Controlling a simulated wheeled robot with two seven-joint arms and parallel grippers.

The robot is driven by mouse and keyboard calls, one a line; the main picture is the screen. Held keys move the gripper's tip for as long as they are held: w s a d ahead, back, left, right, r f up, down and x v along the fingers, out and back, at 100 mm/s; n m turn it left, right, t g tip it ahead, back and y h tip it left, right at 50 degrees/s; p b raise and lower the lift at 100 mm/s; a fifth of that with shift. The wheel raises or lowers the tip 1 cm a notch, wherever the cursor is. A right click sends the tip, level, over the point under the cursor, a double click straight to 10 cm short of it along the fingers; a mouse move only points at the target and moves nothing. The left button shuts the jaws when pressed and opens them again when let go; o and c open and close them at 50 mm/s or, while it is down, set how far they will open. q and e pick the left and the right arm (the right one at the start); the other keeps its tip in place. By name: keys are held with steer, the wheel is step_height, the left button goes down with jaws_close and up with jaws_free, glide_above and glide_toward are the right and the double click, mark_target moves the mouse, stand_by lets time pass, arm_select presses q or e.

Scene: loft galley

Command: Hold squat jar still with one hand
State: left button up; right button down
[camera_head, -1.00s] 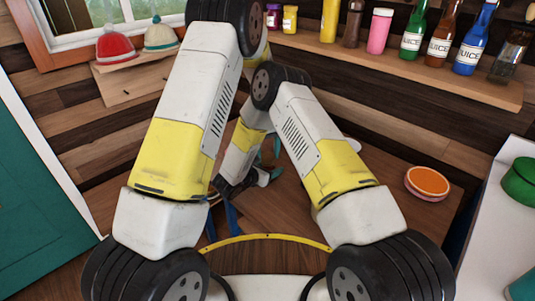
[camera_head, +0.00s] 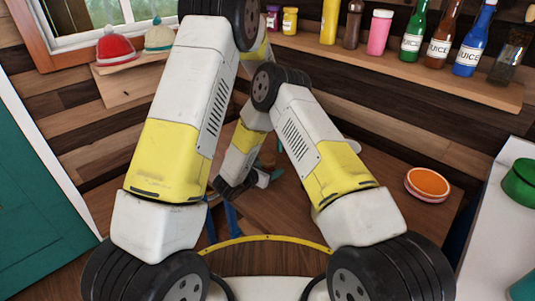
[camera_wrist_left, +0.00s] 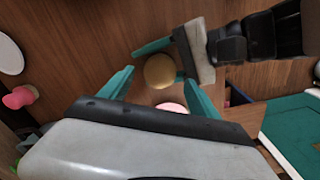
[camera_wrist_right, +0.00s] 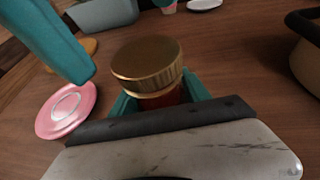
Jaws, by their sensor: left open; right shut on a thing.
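The squat jar (camera_wrist_right: 147,62) has a wide gold-brown lid and a reddish-brown body, and stands upright in the right wrist view. My right gripper (camera_wrist_right: 157,96) is shut on its body below the lid. In the left wrist view the jar's round lid (camera_wrist_left: 160,71) is seen from above, with the right gripper's teal fingers beside it. My left gripper (camera_wrist_left: 159,80) is open, its fingers apart on either side of the lid in that view; I cannot tell whether they touch it. In the head view my arms largely hide the jar.
A pink dish (camera_wrist_right: 67,108) lies on the wooden table close to the jar. A dark-rimmed brown container (camera_wrist_right: 306,52) stands at the right of the right wrist view. Bottles line the wall shelf (camera_head: 420,75).

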mark_target(268, 158)
arm_select(q)
steer(key=shift+r, duration=0.75)
steer(key=shift+c, duration=0.3)
steer(key=m, duration=0.3)
steer(key=shift+r, duration=0.2)
steer(key=m, duration=0.2)
steer(key=r+m, duration=0.1)
steer(key=m, duration=0.4)
steer(key=r+m, duration=0.1)
steer(key=m, duration=0.1)
steer(key=shift+m, duration=0.3)
steer(key=m, duration=0.4)
steer(key=shift+r+m, duration=0.3)
steer(key=shift+r, duration=0.1)
steer(key=shift+f, duration=3.95)
